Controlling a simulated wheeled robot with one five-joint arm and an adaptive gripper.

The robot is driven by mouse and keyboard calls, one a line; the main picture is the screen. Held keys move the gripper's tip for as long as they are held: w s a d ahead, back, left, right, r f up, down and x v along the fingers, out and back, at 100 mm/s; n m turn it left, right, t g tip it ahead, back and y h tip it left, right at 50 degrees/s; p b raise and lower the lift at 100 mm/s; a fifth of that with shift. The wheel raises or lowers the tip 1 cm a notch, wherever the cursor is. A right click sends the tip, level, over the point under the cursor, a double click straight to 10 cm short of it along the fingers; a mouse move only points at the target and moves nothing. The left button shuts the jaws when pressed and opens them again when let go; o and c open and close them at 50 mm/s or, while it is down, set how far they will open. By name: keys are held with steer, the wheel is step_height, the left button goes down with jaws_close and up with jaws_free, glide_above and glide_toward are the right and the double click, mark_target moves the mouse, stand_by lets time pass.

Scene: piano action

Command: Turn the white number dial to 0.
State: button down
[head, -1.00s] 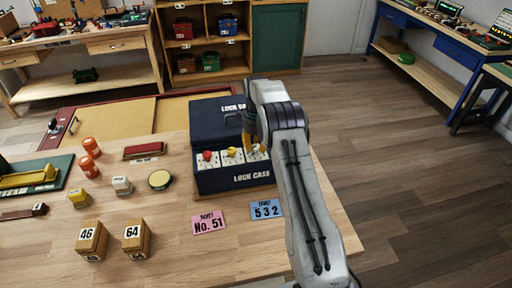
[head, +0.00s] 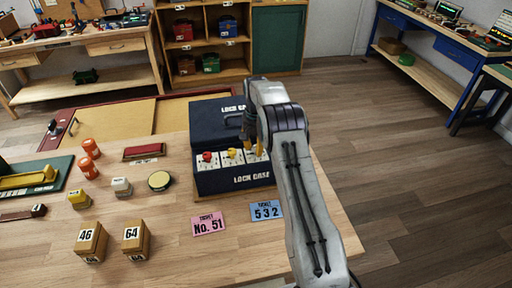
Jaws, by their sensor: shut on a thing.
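The dark blue lock case (head: 232,181) stands open on the wooden table, its lid raised at the back. A red dial (head: 207,157) and a yellow dial (head: 232,153) sit on white plates in its front panel. The white number dial is at the third plate, on the right, and is hidden by my gripper. My gripper (head: 253,149) reaches down over this plate with its orange fingertips and is shut on the white dial. The number the dial points to cannot be read.
A pink ticket "No. 51" (head: 208,224) and a blue ticket "532" (head: 266,210) lie in front of the case. Wooden blocks numbered 46 (head: 88,238) and 64 (head: 134,236), orange cylinders (head: 90,148) and a round yellow-topped tin (head: 159,181) stand to the left.

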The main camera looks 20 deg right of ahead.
steer(key=shift+s+f, duration=0.15)
steer(key=shift+f, duration=0.05)
stand_by(0.3)
steer(key=c, duration=0.9)
jaws_free()
steer(key=shift+r, duration=0.1)
steer(key=shift+r, duration=6)
steer(key=shift+r, duration=0.1)
